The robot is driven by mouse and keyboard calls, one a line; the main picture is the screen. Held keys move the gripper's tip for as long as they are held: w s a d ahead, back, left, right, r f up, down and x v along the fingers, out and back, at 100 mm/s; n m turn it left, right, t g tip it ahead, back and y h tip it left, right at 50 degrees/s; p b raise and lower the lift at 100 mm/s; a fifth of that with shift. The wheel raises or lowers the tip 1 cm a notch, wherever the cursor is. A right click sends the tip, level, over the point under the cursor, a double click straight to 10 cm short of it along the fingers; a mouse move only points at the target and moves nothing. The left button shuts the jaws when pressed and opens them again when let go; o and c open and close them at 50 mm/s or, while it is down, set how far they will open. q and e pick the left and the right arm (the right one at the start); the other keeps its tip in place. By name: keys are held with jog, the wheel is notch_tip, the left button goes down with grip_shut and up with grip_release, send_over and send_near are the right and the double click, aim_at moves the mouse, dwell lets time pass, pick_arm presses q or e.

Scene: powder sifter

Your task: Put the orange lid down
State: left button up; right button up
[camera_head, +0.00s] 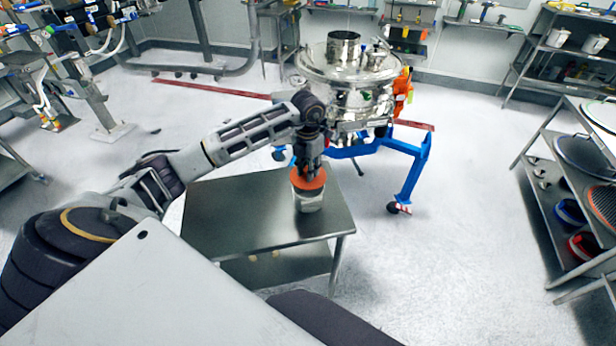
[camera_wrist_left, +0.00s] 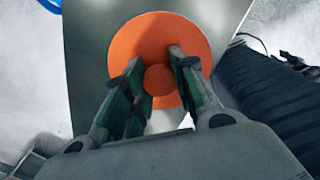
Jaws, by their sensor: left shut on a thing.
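The orange lid (camera_head: 308,180) is a round disc with a small knob in its middle. In the head view it sits at the top of a pale, shiny container (camera_head: 308,202) on a steel table; I cannot tell whether lid and container touch. My left gripper (camera_head: 311,168) comes down from above and is shut on the lid's knob. In the left wrist view, the lid (camera_wrist_left: 140,45) fills the upper middle, with the two fingers of my left gripper (camera_wrist_left: 160,78) on either side of the knob. The lid hides most of the container there. My right gripper is not in view.
The steel table (camera_head: 225,210) has bare room left of the container, and a lower shelf. A shiny sifter (camera_head: 350,85) on a blue stand (camera_head: 408,165) stands just behind. A rack (camera_head: 545,160) with sieves is at the right. The floor between is clear.

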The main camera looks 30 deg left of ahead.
pick_arm(q)
jog(key=shift+f, duration=0.25)
jog(key=shift+f+p, duration=0.4)
jog(key=shift+f, duration=1.4)
jog(key=shift+f, duration=0.25)
jog(key=o, duration=0.8)
jog(key=shift+r, duration=0.2)
